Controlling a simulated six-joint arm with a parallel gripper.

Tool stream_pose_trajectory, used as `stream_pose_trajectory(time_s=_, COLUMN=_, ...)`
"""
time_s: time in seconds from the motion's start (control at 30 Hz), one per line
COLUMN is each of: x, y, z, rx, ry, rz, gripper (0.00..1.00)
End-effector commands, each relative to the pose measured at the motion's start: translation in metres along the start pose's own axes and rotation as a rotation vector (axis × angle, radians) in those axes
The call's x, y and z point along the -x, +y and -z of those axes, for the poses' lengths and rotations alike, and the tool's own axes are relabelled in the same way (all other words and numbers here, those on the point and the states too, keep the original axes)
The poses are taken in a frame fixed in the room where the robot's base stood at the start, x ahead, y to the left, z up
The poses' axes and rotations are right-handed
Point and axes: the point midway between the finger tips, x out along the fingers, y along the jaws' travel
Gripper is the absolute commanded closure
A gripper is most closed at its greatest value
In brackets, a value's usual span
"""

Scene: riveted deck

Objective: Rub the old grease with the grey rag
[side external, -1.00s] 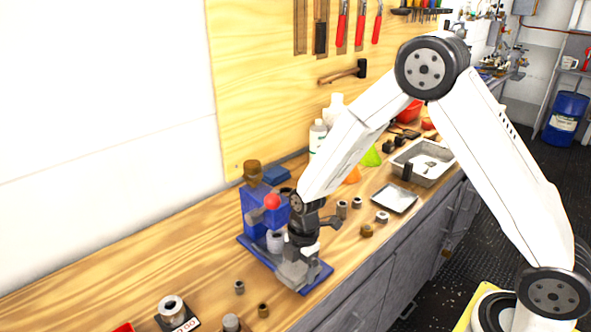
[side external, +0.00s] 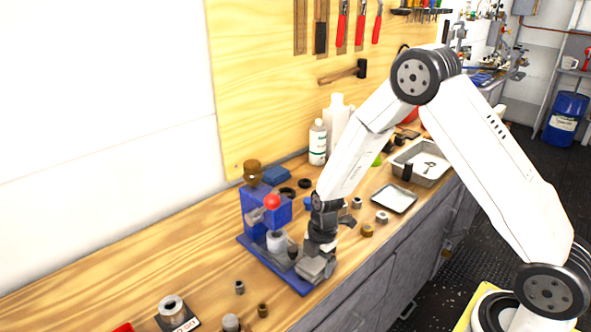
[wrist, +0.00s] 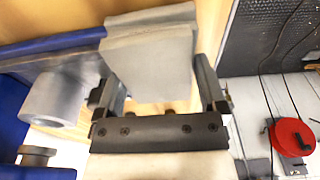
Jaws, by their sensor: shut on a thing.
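My gripper (side external: 320,250) is low over the right end of the blue base plate (side external: 262,259) of a small bench press. Its jaws are shut on the grey rag (side external: 314,268), a pale folded pad. In the wrist view the rag (wrist: 150,65) sits between the two fingers of my gripper (wrist: 158,85). The rag is at the plate's right end; I cannot tell whether it presses on it. I cannot make out any old grease; the rag and gripper hide part of the plate.
The blue press (side external: 262,207) with a red knob stands just left of my gripper. Small metal parts, such as a brass one (side external: 367,230), lie to the right, before a shallow tray (side external: 394,198). A bottle (side external: 318,142) stands behind. The bench's front edge is close.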

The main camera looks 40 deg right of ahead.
Motion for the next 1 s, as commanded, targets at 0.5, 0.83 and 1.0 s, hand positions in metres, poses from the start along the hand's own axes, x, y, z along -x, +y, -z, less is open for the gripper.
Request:
stream_pose_trajectory(time_s=0.5, x=-0.001, y=-0.001, z=0.008, rx=0.003, ry=-0.001, rz=0.001, gripper=0.65)
stream_pose_trajectory(time_s=0.83, x=-0.005, y=-0.001, z=0.038, rx=0.001, ry=0.000, rz=0.002, gripper=0.65)
stream_pose_trajectory(time_s=1.0, x=-0.007, y=0.000, z=0.053, rx=0.002, ry=0.000, rz=0.002, gripper=0.65)
